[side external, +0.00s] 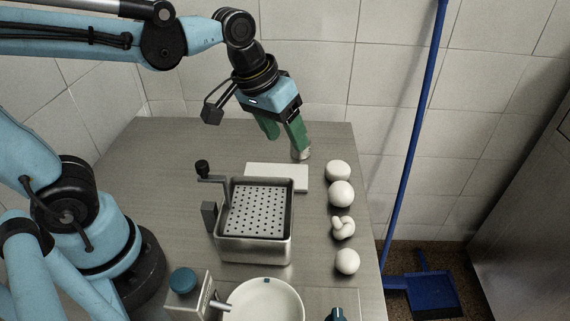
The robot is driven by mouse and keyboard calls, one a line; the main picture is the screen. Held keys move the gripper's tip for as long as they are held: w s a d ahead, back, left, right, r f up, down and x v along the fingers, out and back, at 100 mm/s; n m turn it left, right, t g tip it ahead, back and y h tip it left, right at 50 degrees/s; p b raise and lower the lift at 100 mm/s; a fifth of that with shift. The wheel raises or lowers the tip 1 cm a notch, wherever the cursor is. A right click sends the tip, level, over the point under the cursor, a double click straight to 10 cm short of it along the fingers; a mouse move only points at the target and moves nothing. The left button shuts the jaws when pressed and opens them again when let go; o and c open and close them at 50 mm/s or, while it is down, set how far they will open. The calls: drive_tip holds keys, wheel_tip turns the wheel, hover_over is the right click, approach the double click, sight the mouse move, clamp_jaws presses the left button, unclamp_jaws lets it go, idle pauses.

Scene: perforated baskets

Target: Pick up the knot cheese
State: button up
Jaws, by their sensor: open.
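The knot cheese (343,228) is a white, knotted lump on the right side of the table, in a column of white cheeses. My gripper (284,143) has green fingers and is open. It is above the back of the table, up and to the left of the knot cheese and apart from it.
Round white cheeses (341,194), (338,171) and (347,261) stand close around the knot cheese. A perforated metal basket (284,250) is to the left, with a white board (300,182) behind it. A white bowl (296,309) is in front. The table's right edge is near.

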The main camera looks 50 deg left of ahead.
sight(344, 220)
drive_tip(key=w+d+f+n+g, duration=0.25)
drive_tip(key=w+d+g, duration=0.2)
drive_tip(key=d, duration=0.65)
drive_tip(key=shift+m, duration=0.45)
drive_tip(key=f, duration=0.4)
drive_tip(key=d+f, duration=0.1)
drive_tip(key=f, duration=0.3)
drive_tip(key=s+d+f, duration=0.1)
drive_tip(key=f, duration=0.3)
drive_tip(key=shift+d+f, duration=0.1)
drive_tip(key=shift+f, duration=0.1)
drive_tip(key=c, duration=0.7)
drive_tip(key=shift+o, duration=0.2)
drive_tip(key=shift+r, duration=0.1)
